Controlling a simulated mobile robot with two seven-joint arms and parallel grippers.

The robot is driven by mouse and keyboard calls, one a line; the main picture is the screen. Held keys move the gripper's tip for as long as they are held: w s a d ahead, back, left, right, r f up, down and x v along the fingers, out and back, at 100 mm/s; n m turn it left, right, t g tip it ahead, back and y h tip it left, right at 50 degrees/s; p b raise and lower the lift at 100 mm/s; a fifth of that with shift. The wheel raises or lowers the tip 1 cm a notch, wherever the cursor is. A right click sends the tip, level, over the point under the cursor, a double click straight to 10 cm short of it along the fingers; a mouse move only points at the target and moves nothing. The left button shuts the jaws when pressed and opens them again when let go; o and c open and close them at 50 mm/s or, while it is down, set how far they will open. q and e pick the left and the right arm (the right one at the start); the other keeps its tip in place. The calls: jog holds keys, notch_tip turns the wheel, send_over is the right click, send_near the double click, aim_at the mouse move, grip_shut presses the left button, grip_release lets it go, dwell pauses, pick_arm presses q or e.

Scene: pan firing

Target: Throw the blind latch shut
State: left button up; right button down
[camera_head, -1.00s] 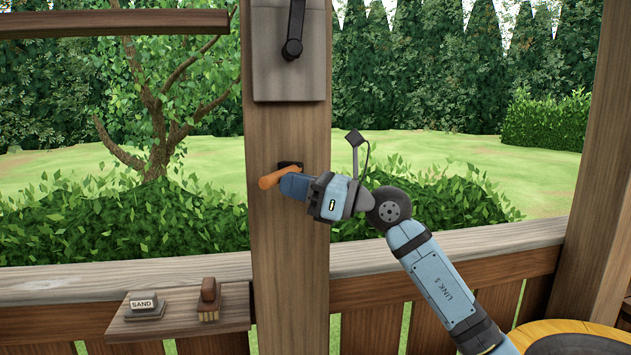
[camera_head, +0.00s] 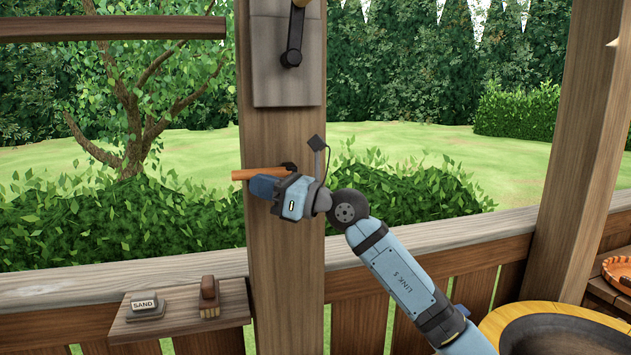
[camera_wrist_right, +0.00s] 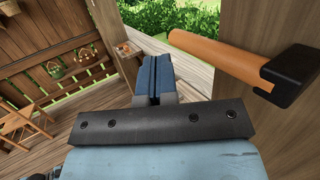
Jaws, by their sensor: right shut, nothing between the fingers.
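The blind latch shows as an orange-brown wooden handle (camera_head: 255,174) on a dark bracket (camera_head: 289,167) on the wooden post. The handle points left, nearly level, past the post's left edge. It also shows at the upper right of the right wrist view (camera_wrist_right: 225,55), with its black end piece (camera_wrist_right: 292,76). My right gripper (camera_head: 258,187) is shut and empty, with its blue fingers just below and in front of the handle in the head view. In the right wrist view the closed fingers (camera_wrist_right: 153,78) lie left of the handle, apart from it in the picture. I cannot tell whether they touch.
A dark crank (camera_head: 292,45) on a grey board (camera_head: 270,80) is higher on the post (camera_head: 285,285). A small shelf (camera_head: 170,328) holds a SAND block (camera_head: 145,304) and a brush (camera_head: 209,297). A yellow-rimmed round basin (camera_head: 497,318) stands lower right.

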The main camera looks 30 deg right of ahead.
jog(key=shift+w+a, duration=0.25)
jog(key=shift+w, duration=0.4)
jog(key=shift+w+a, duration=0.2)
jog(key=shift+w, duration=0.4)
jog(key=shift+w, duration=0.1)
